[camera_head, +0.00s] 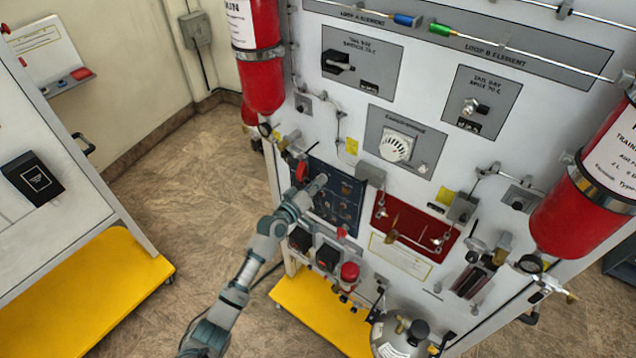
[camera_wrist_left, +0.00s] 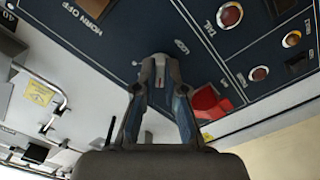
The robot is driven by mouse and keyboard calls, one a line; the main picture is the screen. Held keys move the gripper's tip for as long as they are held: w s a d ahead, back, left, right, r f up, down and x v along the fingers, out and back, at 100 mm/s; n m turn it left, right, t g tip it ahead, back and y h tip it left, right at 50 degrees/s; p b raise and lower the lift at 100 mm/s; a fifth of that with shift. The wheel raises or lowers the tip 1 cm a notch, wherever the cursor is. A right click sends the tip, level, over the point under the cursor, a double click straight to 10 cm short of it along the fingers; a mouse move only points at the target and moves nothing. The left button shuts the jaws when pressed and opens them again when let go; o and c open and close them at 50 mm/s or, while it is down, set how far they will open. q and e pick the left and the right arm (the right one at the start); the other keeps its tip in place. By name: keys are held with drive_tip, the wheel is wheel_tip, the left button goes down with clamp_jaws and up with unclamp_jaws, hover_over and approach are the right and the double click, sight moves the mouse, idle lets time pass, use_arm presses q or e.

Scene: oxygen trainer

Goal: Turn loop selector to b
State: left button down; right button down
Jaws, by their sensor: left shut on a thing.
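The dark blue control panel (camera_head: 345,208) is on the lower left of the white trainer board. My left gripper (camera_head: 320,181) reaches its upper part from the lower left. In the left wrist view, the blue panel (camera_wrist_left: 120,50) fills the top, with the labels "HORN OFF" and "TAIL" and a small label beside the fingertips that seems to read "LOOP". My left gripper (camera_wrist_left: 160,66) has its fingertips together at the panel, shut on what seems to be the loop selector, which the fingers mostly hide. Its setting cannot be read. My right gripper is not in view.
A red part (camera_wrist_left: 208,103) sits close beside the fingers. Round indicator lamps (camera_wrist_left: 230,15) are on the panel. Red cylinders (camera_head: 262,80) hang on both sides of the board. A red recessed panel (camera_head: 410,222) lies to the right. Floor (camera_head: 215,170) shows open at left.

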use_arm(q)
drive_tip(key=m+b, duration=0.1)
drive_tip(key=m, duration=0.8)
drive_tip(key=m+b, duration=0.1)
drive_tip(key=m, duration=0.7)
drive_tip(key=shift+d+r+m+b, duration=0.1)
drive_tip(key=shift+r+m+b, duration=0.1)
drive_tip(key=shift+m+b, duration=0.2)
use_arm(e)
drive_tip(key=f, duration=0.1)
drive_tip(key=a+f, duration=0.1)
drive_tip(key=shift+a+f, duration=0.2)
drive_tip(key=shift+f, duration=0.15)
use_arm(q)
drive_tip(key=shift+s+f, duration=0.1)
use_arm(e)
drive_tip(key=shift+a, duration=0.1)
